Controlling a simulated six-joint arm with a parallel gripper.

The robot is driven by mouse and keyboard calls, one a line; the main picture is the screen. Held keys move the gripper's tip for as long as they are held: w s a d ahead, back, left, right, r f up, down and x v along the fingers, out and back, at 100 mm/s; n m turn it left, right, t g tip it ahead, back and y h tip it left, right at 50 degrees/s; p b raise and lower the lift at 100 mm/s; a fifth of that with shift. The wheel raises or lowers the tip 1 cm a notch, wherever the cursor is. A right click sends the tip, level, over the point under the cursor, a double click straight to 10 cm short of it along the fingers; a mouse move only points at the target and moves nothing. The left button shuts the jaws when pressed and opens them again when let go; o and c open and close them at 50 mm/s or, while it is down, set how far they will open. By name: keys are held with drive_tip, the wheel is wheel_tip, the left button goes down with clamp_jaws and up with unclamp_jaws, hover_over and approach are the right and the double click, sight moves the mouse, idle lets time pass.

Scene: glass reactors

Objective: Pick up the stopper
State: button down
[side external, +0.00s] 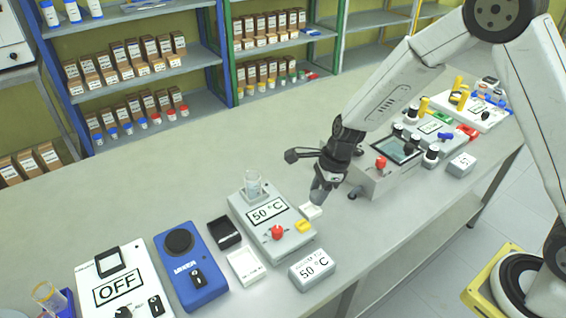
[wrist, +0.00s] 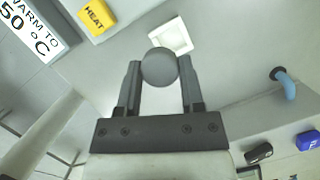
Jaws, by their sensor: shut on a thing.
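The stopper (wrist: 159,66) shows in the wrist view as a round grey piece between the fingertips. My gripper (wrist: 160,82) is shut on it, with one finger on each side. In the side external view my gripper (side external: 320,192) points down at the right of the 50 °C heater, above and close to a small white square holder (side external: 311,211). The holder also shows in the wrist view (wrist: 178,38), just beyond the stopper, and looks empty. The stopper cannot be told apart from the fingers in the side external view.
The heater (side external: 262,227) carries a glass beaker (side external: 253,184), a red knob and a yellow button. A 50 °C block (side external: 312,268) stands in front. A device with a screen (side external: 390,160) stands to the right. Bare bench lies behind the heater.

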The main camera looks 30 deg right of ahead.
drive_tip(key=s+d+r, duration=0.1)
drive_tip(key=s+r, duration=0.7)
drive_tip(key=s, duration=0.4)
drive_tip(key=shift+s+d, duration=0.2)
drive_tip(key=shift+d, duration=0.2)
drive_tip(key=shift+r, duration=0.1)
drive_tip(key=w+a+r, duration=0.2)
drive_tip(key=w+a, duration=0.4)
drive_tip(key=w, duration=0.6)
drive_tip(key=w+a+r, duration=0.2)
drive_tip(key=w+a, duration=0.4)
drive_tip(key=w, duration=0.6)
drive_tip(key=shift+a, duration=0.25)
drive_tip(key=shift+f, duration=0.1)
